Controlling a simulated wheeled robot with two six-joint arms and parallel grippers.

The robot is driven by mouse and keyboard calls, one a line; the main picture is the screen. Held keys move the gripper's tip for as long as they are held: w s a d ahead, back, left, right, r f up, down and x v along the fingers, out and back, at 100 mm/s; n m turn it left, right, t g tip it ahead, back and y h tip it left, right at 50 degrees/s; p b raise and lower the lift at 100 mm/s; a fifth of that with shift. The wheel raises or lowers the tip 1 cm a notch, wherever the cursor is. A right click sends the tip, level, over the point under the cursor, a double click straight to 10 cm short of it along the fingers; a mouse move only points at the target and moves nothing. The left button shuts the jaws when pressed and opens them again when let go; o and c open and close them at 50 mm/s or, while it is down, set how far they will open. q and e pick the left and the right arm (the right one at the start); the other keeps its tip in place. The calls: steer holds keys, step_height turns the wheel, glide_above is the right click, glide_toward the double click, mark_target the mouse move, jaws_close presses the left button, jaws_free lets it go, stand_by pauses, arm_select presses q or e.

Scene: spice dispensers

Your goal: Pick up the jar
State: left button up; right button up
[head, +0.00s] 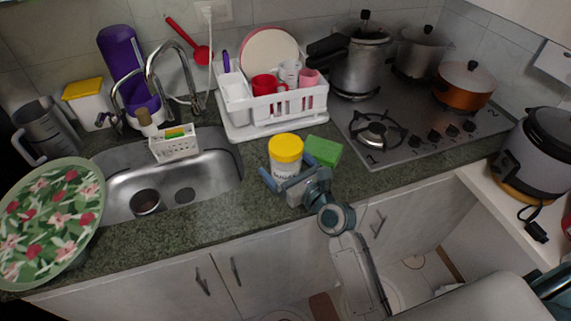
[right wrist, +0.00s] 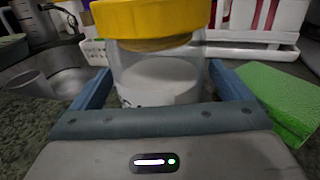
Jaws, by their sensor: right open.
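A clear jar with a yellow lid and white contents (head: 285,153) stands upright on the counter, right of the sink. My right gripper (head: 279,181) is open at its front, with its fingers reaching toward the jar's two sides. In the right wrist view the jar (right wrist: 158,75) stands between the two fingers (right wrist: 158,95), with a gap visible on the right side. The jar's lower part is hidden behind my gripper. My left gripper is not in view.
A green sponge (head: 323,151) lies just right of the jar, close to my right finger. A white dish rack (head: 268,125) stands behind. The sink (head: 218,172) is on the left, the stove (head: 420,130) with pots on the right. A floral plate (head: 48,220) stands at far left.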

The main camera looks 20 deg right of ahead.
steer(key=shift+w+a, duration=0.1)
steer(key=shift+w, duration=0.15)
steer(key=shift+s, duration=0.1)
steer(key=shift+c, duration=1.1)
steer(key=shift+r, duration=0.1)
steer(key=c, duration=1.3)
